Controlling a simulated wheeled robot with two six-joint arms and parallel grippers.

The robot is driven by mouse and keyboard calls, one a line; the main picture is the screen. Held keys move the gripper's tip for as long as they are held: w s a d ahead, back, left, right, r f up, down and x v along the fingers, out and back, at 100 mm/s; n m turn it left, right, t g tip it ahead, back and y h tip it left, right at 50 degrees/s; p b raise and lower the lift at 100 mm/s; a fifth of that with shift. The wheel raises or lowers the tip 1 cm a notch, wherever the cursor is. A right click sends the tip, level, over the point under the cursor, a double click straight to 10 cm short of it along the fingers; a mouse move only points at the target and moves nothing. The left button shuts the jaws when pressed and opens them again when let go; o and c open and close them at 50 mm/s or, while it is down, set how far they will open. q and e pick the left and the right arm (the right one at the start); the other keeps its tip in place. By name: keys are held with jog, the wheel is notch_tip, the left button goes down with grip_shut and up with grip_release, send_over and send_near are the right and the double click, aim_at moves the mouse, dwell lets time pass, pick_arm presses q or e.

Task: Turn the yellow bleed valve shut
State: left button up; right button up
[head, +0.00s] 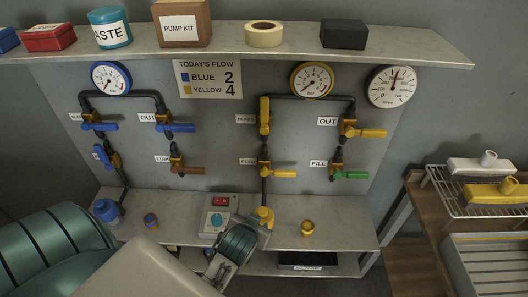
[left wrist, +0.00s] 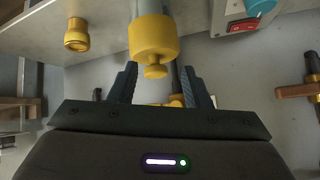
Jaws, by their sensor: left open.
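The yellow bleed valve (head: 264,114) is on the upper right part of the wall panel, beside the BLEED label. Its yellow handle stands upright, in line with the vertical pipe. My left gripper (head: 243,242) is low in front of the counter, well below the bleed valve and apart from it. In the left wrist view my left gripper (left wrist: 160,70) shows two spread fingers. A yellow fitting with a small knob (left wrist: 153,40) appears between or beyond them; I cannot tell if they touch. The bleed valve is not clearly identifiable there. My right gripper is not in view.
Other valves surround it: yellow-handled ones (head: 366,133) and (head: 278,173), a green-handled one (head: 350,175), and blue ones on the left. A yellow fitting (head: 307,228) and a switch box (head: 218,213) stand on the counter (head: 345,220). A shelf (head: 230,50) overhangs the panel.

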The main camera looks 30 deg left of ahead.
pick_arm(q)
jog(key=w+r+n+t+y, duration=0.1)
jog(key=w+r+t+y, duration=0.15)
jog(key=r, duration=0.55)
jog(key=w+r+n+t+y, duration=0.15)
jog(key=w+r, duration=0.25)
jog(key=r, duration=0.5)
jog(key=n+t+y, duration=0.2)
jog(key=n+t, duration=0.1)
send_near(264, 110)
jog(key=shift+m, duration=0.35)
jog(key=p+x, duration=0.4)
jog(key=x, duration=0.6)
jog(key=shift+r+p, duration=0.2)
jog(key=shift+p, duration=0.15)
jog(key=shift+w+a+f, duration=0.15)
jog(key=shift+w+a, duration=0.1)
jog(key=shift+w, duration=0.15)
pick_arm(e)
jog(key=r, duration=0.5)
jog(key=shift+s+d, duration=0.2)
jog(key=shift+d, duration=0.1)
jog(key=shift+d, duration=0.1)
pick_arm(q)
grip_shut()
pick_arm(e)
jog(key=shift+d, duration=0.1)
